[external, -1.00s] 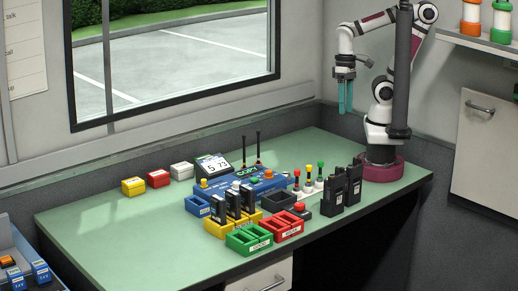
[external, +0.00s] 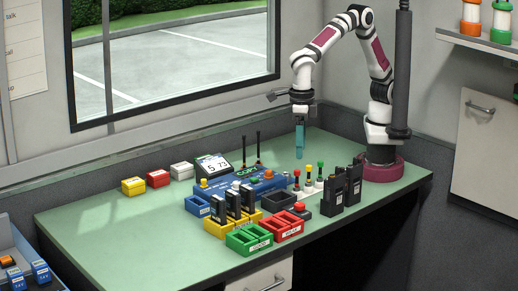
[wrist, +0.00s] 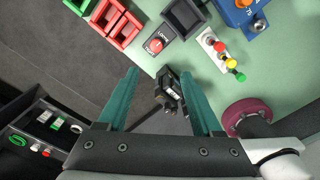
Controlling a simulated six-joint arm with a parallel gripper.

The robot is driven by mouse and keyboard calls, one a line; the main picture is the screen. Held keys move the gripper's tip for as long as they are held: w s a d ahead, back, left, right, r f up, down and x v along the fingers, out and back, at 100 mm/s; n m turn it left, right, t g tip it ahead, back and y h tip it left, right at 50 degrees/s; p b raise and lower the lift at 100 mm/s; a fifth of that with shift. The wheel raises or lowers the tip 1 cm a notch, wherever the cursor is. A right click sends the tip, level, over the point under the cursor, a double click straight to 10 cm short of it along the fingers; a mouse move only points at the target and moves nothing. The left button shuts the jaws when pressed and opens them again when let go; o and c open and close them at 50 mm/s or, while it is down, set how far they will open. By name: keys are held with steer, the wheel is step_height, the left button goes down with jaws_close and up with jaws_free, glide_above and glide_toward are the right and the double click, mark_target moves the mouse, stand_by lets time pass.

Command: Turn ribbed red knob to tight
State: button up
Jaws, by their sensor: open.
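The red knob (wrist: 155,46) sits on a small grey box with tiny markings around it, too small to read surely. In the external view the red knob (external: 299,206) is near the desk's front edge, beside the red tray. Its ribs cannot be made out. My gripper (external: 299,155) hangs above the desk, pointing down, behind the knob and well apart from it. In the wrist view my gripper (wrist: 159,72) is open and empty, with its two teal fingers wide apart. The knob shows beyond the fingertips.
Black radios (external: 340,190) stand right of the knob. A white strip with red, yellow and green knobs (wrist: 221,47) is close by. Red tray (external: 283,228), green tray (external: 250,241) and black tray (external: 277,199) lie around it.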

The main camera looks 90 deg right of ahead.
mark_target(300, 204)
steer(key=shift+n, duration=0.5)
steer(key=f, duration=1)
steer(key=a+f, duration=0.1)
steer(key=f, duration=0.5)
steer(key=shift+s+f, duration=0.1)
jaws_close()
